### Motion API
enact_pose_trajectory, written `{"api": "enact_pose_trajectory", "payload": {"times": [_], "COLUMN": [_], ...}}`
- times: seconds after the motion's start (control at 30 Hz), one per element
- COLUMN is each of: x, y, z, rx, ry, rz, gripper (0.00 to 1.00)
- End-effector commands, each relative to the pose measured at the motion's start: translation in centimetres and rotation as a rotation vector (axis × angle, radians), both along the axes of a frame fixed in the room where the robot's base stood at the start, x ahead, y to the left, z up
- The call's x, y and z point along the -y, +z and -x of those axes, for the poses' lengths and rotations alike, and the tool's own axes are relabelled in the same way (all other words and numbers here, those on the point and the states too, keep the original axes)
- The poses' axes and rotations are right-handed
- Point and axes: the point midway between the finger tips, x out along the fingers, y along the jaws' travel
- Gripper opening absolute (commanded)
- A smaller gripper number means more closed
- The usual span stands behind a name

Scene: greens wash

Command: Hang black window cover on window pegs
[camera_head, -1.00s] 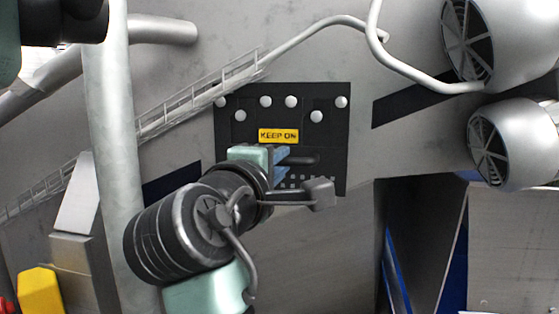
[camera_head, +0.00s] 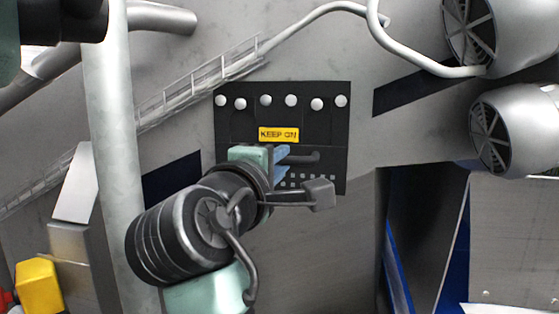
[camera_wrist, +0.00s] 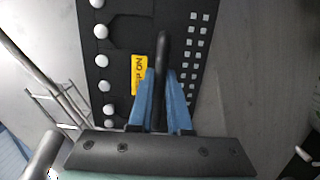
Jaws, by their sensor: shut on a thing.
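The black window cover (camera_head: 335,130) is upright, flat to the grey wall as far as I can tell. It has a yellow KEEP ON label (camera_head: 278,134) and a horizontal dark handle. My gripper (camera_head: 283,157) is shut on the handle, its blue fingers on either side of the bar in the wrist view (camera_wrist: 161,95). Several white round knobs line the cover's upper part. Two, the left peg (camera_head: 240,104) and right peg (camera_head: 317,104), sit at the tops of darker slot outlines and appear to be wall pegs. The window behind is hidden.
A thick grey vertical pole (camera_head: 110,150) stands left of my arm. A bent pipe (camera_head: 420,60) and two round fans (camera_head: 515,130) lie to the right. A ladder-like rail (camera_head: 200,85) runs at the upper left. Bare wall lies right of the cover.

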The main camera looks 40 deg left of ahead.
Motion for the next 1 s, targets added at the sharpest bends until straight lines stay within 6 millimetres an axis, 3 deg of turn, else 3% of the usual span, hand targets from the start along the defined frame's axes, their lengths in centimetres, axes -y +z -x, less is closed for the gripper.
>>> {"api": "enact_pose_trajectory", "payload": {"times": [0.5,0.53,0.7,1.0], "x": [-0.01,-0.01,-0.02,-0.01], "y": [-0.85,-0.87,-0.86,-0.89], "z": [-0.04,-0.05,-0.04,0.00], "rx": [0.004,0.003,0.004,0.003], "ry": [0.000,0.000,0.000,0.000], "rz": [-0.003,-0.003,-0.003,-0.003], "gripper": [0.00,0.18,0.49,0.51]}}
